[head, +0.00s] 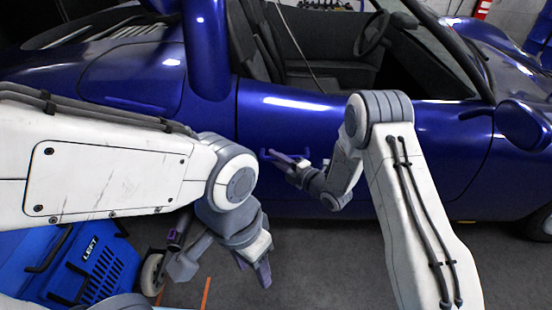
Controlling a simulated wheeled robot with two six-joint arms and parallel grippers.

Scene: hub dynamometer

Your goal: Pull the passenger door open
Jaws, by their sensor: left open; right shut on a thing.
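The passenger door (420,145) of the blue car fills the middle of the head view. It looks flush with the body, though my arms hide parts of its edges. My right gripper (287,159) is at the rear part of the door and is shut on a small blue piece there, which appears to be the door handle (268,153). The fingers cover most of it. My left gripper (222,266) hangs low over the floor in front of the car, open and empty, apart from the door.
A blue cart or crate marked LEFT (95,270) stands at lower left, near a wheel (152,272). The side mirror (522,125) sticks out at right. The grey floor (325,265) between my arms is clear.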

